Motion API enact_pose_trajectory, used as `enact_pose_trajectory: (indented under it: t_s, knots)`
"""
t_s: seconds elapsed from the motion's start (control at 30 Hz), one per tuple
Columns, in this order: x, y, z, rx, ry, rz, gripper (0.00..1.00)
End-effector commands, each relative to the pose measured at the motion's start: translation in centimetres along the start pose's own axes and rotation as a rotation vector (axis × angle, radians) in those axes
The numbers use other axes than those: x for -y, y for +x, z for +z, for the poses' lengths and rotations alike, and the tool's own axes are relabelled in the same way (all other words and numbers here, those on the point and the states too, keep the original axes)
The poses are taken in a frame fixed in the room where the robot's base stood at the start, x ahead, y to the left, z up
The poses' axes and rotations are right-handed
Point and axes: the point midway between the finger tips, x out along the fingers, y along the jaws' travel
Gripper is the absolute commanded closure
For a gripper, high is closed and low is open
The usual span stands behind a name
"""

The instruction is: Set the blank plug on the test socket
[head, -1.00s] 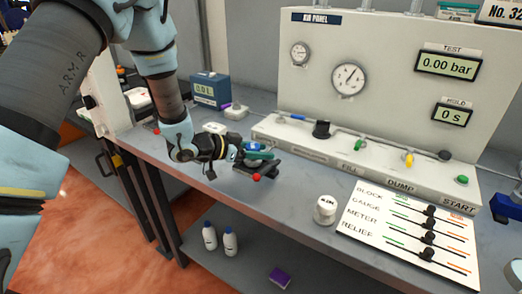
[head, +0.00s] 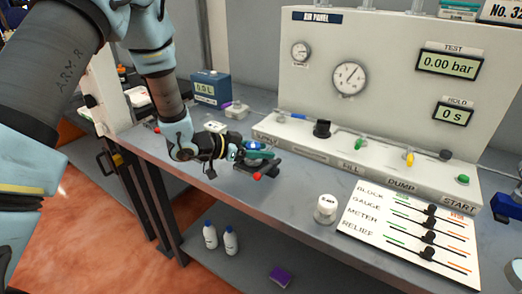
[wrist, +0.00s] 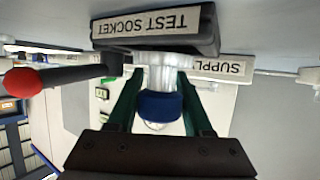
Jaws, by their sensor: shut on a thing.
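The dark test socket (head: 265,168) stands near the bench's front edge, with a red-tipped lever. In the wrist view its label, TEST SOCKET (wrist: 152,23), appears upside down. My gripper (head: 258,156) is at the socket. In the wrist view its green fingers (wrist: 160,92) are on both sides of a plug with a blue end (wrist: 160,105) and a clear, whitish body, shut on it. The clear body reaches the socket's edge in that view. I cannot tell whether it is seated or only lined up, as the contact is hidden.
The lever's red ball (wrist: 22,82) sticks out beside the gripper. A white knob-like piece (head: 325,208) and a panel of sliders (head: 410,228) are to the right. The air panel (head: 375,60) stands behind. A blue box (head: 210,88) is at the back left.

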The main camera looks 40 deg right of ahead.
Motion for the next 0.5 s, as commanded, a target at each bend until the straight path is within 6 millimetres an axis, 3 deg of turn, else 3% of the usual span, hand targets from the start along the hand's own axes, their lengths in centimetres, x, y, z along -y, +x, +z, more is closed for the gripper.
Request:
enact_pose_trajectory:
  t_s: [0.5]
  knots:
    - [0.03, 0.15, 0.36, -0.001, 0.000, 0.000, 1.00]
